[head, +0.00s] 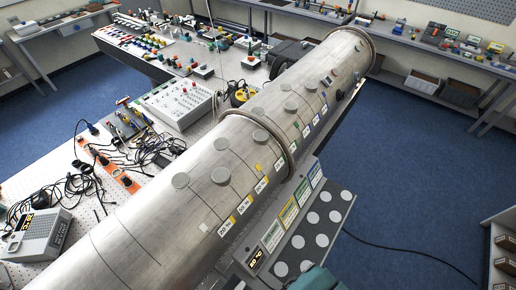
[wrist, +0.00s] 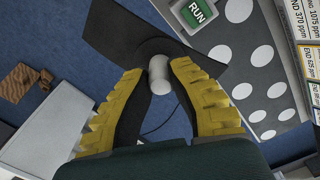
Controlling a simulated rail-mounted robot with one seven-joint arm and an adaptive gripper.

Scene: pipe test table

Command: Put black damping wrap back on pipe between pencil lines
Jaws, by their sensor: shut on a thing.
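In the wrist view my gripper (wrist: 158,78) has its yellow-and-black fingers closed on a pale grey round knob (wrist: 158,68). The knob is joined to the black damping wrap (wrist: 112,32), a dark sheet that spreads beyond the fingertips. The wrap is held off the pipe, above the blue floor and next to the board with white discs. In the head view the large metal pipe (head: 200,160) runs from lower left to upper right. Thin dark pencil lines (head: 140,238) curve round its near end. The wrap and fingers do not show in the head view; a teal part of mine shows at its bottom edge.
A dark board with white discs (head: 298,241) lies along the pipe's right side, with coloured label plates (head: 288,214) beside it. A green RUN sign (wrist: 198,13) is close to the wrap. Left of the pipe are cables (head: 80,180) and a grey meter (head: 38,236). Open floor lies right.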

